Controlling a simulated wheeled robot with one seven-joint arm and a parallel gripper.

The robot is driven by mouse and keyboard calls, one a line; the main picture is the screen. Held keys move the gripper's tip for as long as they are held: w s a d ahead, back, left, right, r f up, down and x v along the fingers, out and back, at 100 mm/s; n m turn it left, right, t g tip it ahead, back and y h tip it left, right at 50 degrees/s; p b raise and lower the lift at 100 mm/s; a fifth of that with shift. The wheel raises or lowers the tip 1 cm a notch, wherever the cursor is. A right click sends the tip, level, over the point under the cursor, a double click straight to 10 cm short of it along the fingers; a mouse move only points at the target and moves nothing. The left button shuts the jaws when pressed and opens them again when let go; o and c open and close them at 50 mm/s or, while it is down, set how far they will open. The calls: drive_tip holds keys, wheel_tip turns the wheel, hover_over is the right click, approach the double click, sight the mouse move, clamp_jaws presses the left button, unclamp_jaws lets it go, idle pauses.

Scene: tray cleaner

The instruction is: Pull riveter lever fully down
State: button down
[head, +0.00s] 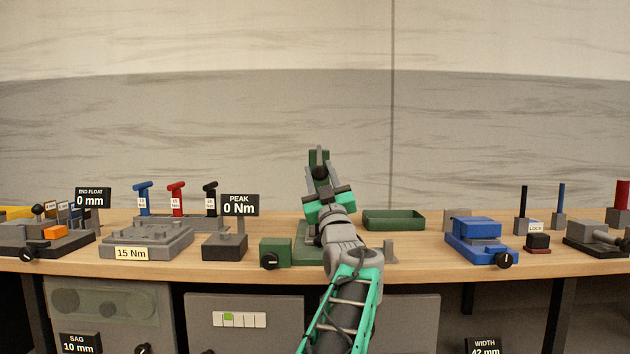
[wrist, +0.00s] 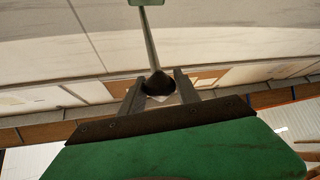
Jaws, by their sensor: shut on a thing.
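The riveter is a green machine on the bench, with its green base (head: 303,252) partly hidden behind my arm and a green upper part (head: 318,156) showing above my gripper. Its lever ends in a dark round knob (head: 319,172). My gripper (head: 319,180) is raised in front of the riveter and is shut on the knob. In the wrist view, the knob (wrist: 159,84) sits between my two fingers (wrist: 160,90), and the thin lever rod (wrist: 149,40) runs from it to a green block at the top edge. The lever's exact angle is hard to tell.
A green tray (head: 394,220) stands right of the riveter, and a green box with a black dial (head: 276,253) stands left. The Peak 0 Nm display (head: 239,205) is farther left. A blue device (head: 481,240) is to the right. Wall space above the bench is clear.

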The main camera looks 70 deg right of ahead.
drive_tip(key=shift+w+d+f+b, duration=0.1)
drive_tip(key=shift+d+f+b, duration=0.15)
drive_tip(key=shift+f+b, duration=0.45)
drive_tip(key=shift+w+d+f+b, duration=0.1)
drive_tip(key=shift+d+f+b, duration=0.15)
drive_tip(key=shift+f, duration=0.85)
drive_tip(key=c, duration=1.1)
unclamp_jaws()
drive_tip(key=shift+c, duration=0.2)
drive_tip(key=shift+o, duration=1.2)
drive_tip(key=shift+r, duration=0.1)
drive_tip(key=v, duration=0.8)
drive_tip(key=shift+w, duration=0.1)
drive_tip(key=shift+c, duration=0.6)
